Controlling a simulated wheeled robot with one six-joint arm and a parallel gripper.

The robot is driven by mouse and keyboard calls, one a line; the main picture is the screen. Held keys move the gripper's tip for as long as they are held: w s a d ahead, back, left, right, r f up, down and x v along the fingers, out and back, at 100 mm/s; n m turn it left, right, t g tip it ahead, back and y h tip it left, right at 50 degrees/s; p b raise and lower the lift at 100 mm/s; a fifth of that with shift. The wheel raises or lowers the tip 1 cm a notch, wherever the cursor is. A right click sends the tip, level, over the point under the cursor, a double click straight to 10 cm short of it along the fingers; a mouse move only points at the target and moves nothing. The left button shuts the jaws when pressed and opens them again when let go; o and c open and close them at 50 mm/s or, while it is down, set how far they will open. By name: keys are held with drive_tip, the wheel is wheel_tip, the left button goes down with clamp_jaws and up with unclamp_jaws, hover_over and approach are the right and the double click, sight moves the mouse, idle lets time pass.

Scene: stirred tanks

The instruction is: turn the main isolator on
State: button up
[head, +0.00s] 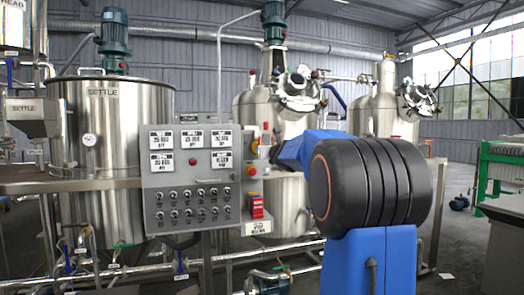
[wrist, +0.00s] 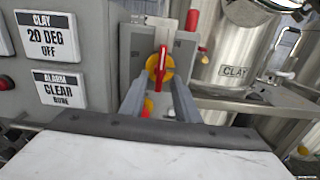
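The main isolator (wrist: 160,66) shows in the wrist view as a red handle on a round yellow plate, on a grey box at the right of the panel. Its handle stands close to upright. My gripper (wrist: 160,103) is open, with one finger on each side below the isolator, pointing towards it. Whether a finger touches the handle I cannot tell. In the head view the isolator (head: 254,147) is a small yellow and red spot at the panel's right edge, and my arm hides most of my gripper there.
The grey control panel (head: 190,222) carries white display labels, rows of switches and red buttons. A red box (head: 257,205) hangs at its lower right. Steel tanks (head: 105,120) and pipes stand behind. In the wrist view a tank marked CLAY (wrist: 232,71) and a steel rail are at right.

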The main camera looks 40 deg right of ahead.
drive_tip(key=v, duration=1.4)
drive_tip(key=s+a+f+n+g+y, duration=0.2)
drive_tip(key=s+a+f+n+y, duration=0.15)
drive_tip(key=a+f+n, duration=0.4)
drive_tip(key=s+a+f+n+g+y, duration=0.25)
drive_tip(key=s+a+f+n, duration=0.2)
drive_tip(key=a+n, duration=0.6)
drive_tip(key=s+a+f+n+g+y, duration=0.1)
drive_tip(key=s+a+f+n+y, duration=0.35)
drive_tip(key=a, duration=0.85)
drive_tip(key=s+f+n+g+h, duration=0.5)
drive_tip(key=s+f+n+g, duration=0.2)
drive_tip(key=s+f+n, duration=1)
drive_tip(key=s+f, duration=0.4)
drive_tip(key=s, duration=0.2)
drive_tip(key=shift+s+f, duration=0.25)
drive_tip(key=shift+f, duration=0.05)
drive_tip(key=shift+d+h, duration=0.1)
drive_tip(key=shift+h, duration=0.15)
